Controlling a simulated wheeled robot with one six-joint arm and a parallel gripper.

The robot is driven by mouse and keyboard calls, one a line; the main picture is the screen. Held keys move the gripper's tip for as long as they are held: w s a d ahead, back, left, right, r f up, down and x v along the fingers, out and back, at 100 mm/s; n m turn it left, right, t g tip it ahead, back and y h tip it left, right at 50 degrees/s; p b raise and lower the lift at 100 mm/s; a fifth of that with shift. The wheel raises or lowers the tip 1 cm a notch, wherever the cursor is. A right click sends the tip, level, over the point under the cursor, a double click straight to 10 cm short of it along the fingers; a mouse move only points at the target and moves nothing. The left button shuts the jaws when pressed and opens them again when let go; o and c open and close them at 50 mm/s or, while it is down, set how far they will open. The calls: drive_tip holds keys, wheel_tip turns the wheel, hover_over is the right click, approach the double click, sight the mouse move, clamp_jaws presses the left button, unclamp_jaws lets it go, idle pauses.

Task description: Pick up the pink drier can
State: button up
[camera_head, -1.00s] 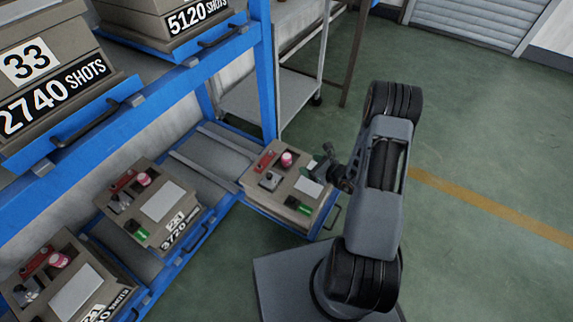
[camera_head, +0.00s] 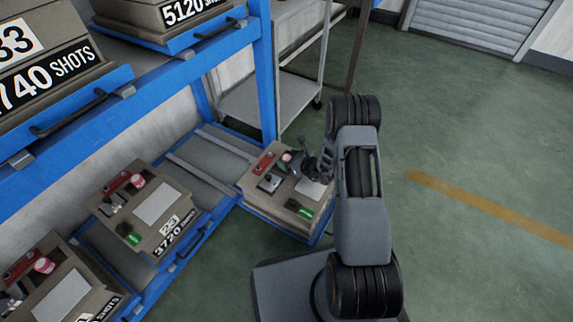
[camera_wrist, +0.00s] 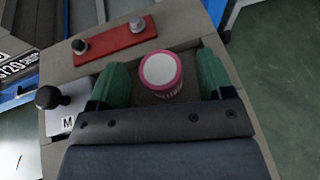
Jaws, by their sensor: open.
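The pink drier can (camera_wrist: 161,75), with a white round top and a pink rim, stands upright on the tan mould box in the wrist view. It also shows in the head view (camera_head: 287,157), partly hidden by my gripper. My gripper (camera_wrist: 163,78) is open, with one green finger on each side of the can. A small gap shows on both sides, wider on the right. In the head view my gripper (camera_head: 300,165) is over the box, at the can. The can's lower part is partly hidden by the gripper body.
A red bar (camera_wrist: 115,41) with two knobs lies just beyond the can. A black-knobbed part (camera_wrist: 50,98) is at the left. A green item (camera_head: 305,213) sits on the box's near edge. The blue rack (camera_head: 262,70) stands to the left; open floor lies right.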

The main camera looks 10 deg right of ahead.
drive_tip(key=shift+w+a+f, duration=0.15)
drive_tip(key=shift+w+a, duration=0.05)
drive_tip(key=shift+w, duration=0.1)
drive_tip(key=c, duration=1)
